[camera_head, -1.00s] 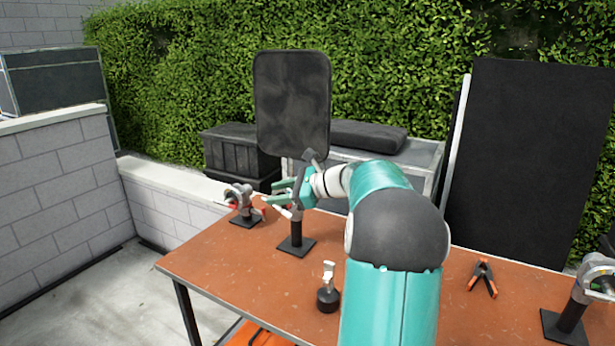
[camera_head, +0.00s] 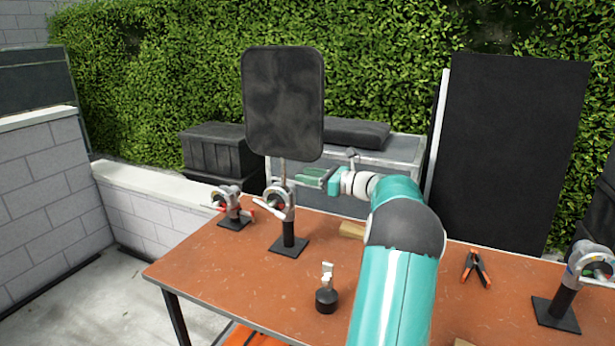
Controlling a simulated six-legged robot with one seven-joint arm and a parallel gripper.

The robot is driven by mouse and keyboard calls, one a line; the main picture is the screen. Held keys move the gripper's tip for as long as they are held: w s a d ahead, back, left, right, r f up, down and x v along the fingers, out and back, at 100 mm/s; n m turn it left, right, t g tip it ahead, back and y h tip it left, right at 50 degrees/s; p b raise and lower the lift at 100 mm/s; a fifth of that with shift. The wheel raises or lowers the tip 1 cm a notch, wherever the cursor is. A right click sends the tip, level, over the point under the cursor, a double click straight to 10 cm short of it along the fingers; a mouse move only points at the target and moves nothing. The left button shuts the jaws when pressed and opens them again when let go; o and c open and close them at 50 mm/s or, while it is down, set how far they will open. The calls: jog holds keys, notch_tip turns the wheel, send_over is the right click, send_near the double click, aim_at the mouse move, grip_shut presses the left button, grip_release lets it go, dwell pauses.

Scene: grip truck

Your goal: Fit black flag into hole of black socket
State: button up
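The black flag (camera_head: 284,103) is a rounded dark panel. It stands upright with its thin rod going down into the head of a socket (camera_head: 287,232), which has a black post and a square base on the table. My gripper (camera_head: 308,177) is beside the rod, to the right of the socket head, with its green fingers pointing left. The fingers look apart from the rod, and they appear spread with nothing between them. How deep the rod sits in the hole is too small to tell.
The brown table (camera_head: 215,270) also holds another clamp stand (camera_head: 233,210) at left, a small black-based stand (camera_head: 326,294), an orange clamp (camera_head: 476,268), a wooden block (camera_head: 351,230) and a stand at right (camera_head: 563,300). A large black panel (camera_head: 510,150) leans behind.

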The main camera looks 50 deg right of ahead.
aim_at(283, 171)
jog(key=shift+x, duration=4.25)
jog(key=shift+f, duration=0.1)
grip_shut()
jog(key=shift+r, duration=4.55)
